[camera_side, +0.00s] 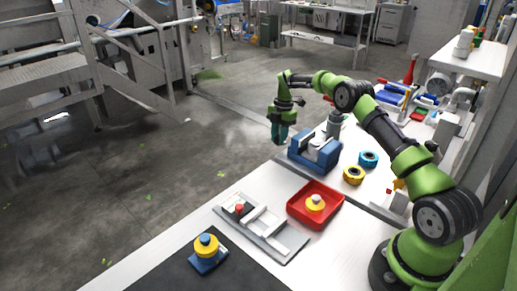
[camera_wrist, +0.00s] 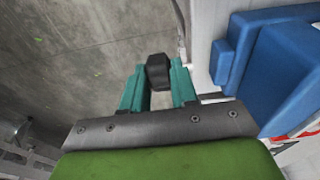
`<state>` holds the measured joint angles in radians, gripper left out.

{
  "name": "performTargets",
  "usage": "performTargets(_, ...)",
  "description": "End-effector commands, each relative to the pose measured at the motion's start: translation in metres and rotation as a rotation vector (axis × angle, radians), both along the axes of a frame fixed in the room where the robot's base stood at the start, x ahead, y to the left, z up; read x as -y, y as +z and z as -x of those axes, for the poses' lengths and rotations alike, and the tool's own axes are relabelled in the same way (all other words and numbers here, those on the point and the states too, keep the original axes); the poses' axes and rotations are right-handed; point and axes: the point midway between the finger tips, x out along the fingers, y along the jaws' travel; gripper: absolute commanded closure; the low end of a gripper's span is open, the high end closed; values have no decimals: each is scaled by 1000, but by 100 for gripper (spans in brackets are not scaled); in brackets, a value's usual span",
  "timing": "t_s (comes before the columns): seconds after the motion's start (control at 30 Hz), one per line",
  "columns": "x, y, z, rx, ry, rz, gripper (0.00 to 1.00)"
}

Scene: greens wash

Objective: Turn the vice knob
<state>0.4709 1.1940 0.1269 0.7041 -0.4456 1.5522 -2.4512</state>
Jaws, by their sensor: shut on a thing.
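The blue vice (camera_side: 314,156) stands near the table's far left edge in the side view. Its blue body (camera_wrist: 285,62) also fills the right of the wrist view. My gripper (camera_side: 279,141) points down just left of the vice, at the table edge. In the wrist view its teal fingers (camera_wrist: 158,88) are shut on a dark, faceted vice knob (camera_wrist: 158,70), which sits between the fingertips. The knob is hidden in the side view. I cannot see how it joins the vice.
Open floor lies beyond the edge.

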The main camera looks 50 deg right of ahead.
Motion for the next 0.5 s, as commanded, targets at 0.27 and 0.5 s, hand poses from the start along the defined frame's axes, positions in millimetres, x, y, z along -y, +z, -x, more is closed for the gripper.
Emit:
performTargets(0.27, 0, 1, 0, 0, -1, -12, 100)
performTargets(0.5, 0, 1, 0, 0, -1, -11, 61)
